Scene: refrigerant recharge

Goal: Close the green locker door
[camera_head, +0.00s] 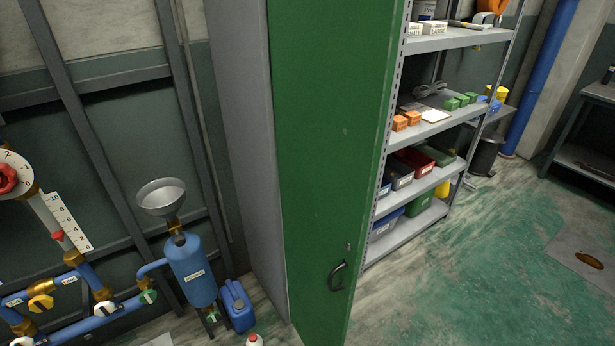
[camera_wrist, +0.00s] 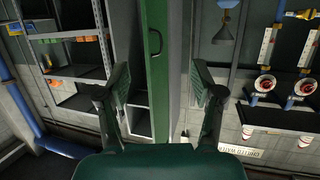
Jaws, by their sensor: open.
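The green locker door (camera_head: 325,150) stands tall in the middle of the head view, with a dark handle (camera_head: 338,275) low near its right edge. The grey locker side (camera_head: 240,130) is to its left. In the wrist view, which appears upside down, the door (camera_wrist: 170,100) shows as a narrow upright panel with its handle (camera_wrist: 155,42) near the top. A grey, partly dark locker interior (camera_wrist: 141,115) shows beside it, so the door stands open. My gripper (camera_wrist: 160,80) is open and empty, its fingers framing the door; their distance from it is unclear.
A metal shelf rack (camera_head: 450,43) with bins and small boxes stands right of the door. Blue piping, a funnel (camera_head: 162,197) and a blue canister (camera_head: 238,305) are at left. The green floor (camera_head: 480,260) at right is mostly clear, before a workbench (camera_head: 600,92).

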